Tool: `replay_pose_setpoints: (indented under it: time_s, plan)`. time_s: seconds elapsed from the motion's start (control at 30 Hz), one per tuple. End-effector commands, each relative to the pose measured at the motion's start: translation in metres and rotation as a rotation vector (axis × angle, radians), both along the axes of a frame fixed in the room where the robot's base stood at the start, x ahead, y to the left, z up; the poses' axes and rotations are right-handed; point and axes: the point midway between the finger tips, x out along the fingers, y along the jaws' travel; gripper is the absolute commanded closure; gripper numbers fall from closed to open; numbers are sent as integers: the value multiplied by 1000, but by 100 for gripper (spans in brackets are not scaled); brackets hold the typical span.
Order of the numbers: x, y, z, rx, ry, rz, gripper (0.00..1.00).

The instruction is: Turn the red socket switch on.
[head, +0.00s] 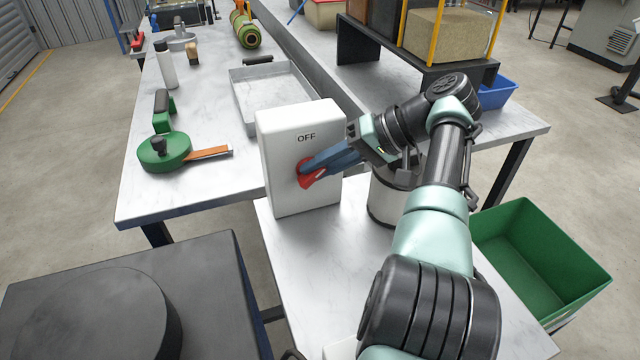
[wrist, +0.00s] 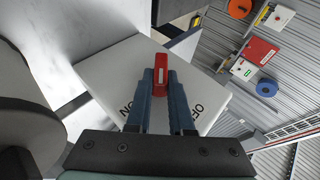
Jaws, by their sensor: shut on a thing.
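The red socket switch (head: 305,175) sticks out from the front of an upright white box (head: 303,203). Its red handle also shows in the wrist view (wrist: 160,74), with a pale mark on it. The word OFF is printed above the switch in the head view. In the wrist view, OFF is right of my fingers and ON, partly hidden, is left. My gripper (head: 312,169), with blue fingers, is shut on the red handle; the fingers lie on both sides of it in the wrist view (wrist: 160,85). The fingers hide part of the switch.
The box stands on a pale table (head: 345,245). A steel cylinder (head: 385,205) stands under my arm. A green bin (head: 545,270) is at right.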

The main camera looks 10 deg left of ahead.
Motion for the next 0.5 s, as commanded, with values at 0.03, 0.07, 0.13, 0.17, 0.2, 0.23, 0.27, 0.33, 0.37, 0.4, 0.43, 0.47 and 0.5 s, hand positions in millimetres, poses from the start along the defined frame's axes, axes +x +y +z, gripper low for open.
replay_pose_setpoints:
  time_s: [0.03, 0.07, 0.13, 0.17, 0.2, 0.23, 0.27, 0.33, 0.37, 0.4, 0.43, 0.47, 0.5]
  plan:
    - [1, 0, -5, 12, 2, 1, 100]
    - [1, 0, -5, 19, 5, 0, 100]
    - [1, 0, -4, 30, 13, 0, 100]
    - [1, 0, -4, 34, 17, 0, 100]
    - [1, 0, -4, 38, 20, 0, 100]
    - [1, 0, -3, 42, 23, 0, 100]
    - [1, 0, -3, 45, 26, -1, 100]
    - [1, 0, -2, 52, 30, 0, 100]
    - [1, 0, -2, 53, 32, -1, 100]
    - [1, -1, -2, 56, 33, -1, 100]
    - [1, -1, -2, 58, 35, -1, 100]
    - [1, -1, -2, 59, 36, -1, 100]
    - [1, 0, -1, 60, 36, -1, 100]
